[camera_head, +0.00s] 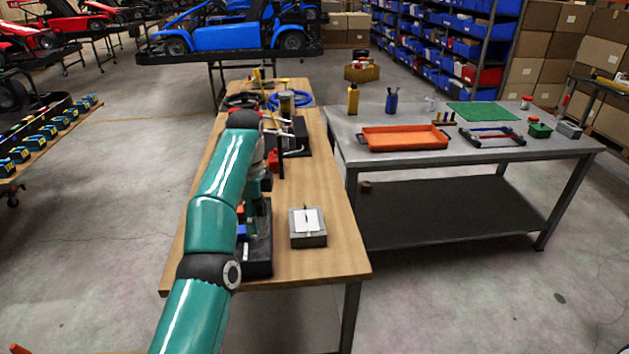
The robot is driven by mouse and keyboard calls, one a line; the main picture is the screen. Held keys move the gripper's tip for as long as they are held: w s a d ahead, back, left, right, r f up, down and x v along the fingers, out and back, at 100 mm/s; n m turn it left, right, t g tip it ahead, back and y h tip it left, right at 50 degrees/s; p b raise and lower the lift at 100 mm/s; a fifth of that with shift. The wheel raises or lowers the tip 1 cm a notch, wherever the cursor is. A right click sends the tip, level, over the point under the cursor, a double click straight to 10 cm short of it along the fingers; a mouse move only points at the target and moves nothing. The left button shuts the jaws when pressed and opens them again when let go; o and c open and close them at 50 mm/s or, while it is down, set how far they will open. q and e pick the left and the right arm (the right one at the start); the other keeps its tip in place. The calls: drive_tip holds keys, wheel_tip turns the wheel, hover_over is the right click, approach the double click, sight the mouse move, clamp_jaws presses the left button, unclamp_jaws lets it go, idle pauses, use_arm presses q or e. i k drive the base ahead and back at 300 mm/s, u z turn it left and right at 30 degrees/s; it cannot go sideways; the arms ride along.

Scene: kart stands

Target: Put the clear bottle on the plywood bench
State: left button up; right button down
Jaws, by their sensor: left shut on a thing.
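My left gripper (257,190) points down over the near part of the plywood bench (325,262), largely hidden behind my teal left arm. It is shut on a dark-looking, see-through upright thing (262,224), which appears to be the clear bottle. This thing is just above or in the black tray (258,264) on the bench; I cannot tell whether it touches. A small clear item (430,102) stands on the grey metal table at the right. My right gripper is not in view.
A grey box (308,228) with a white top sits right of the black tray. A red part (274,161), a black stand and a blue ring (290,100) lie farther back. The metal table (480,155) holds an orange tray (403,137). Bare bench shows at the near right.

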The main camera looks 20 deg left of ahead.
sight(313, 191)
drive_tip(key=i, duration=1.4)
drive_tip(key=z, duration=0.05)
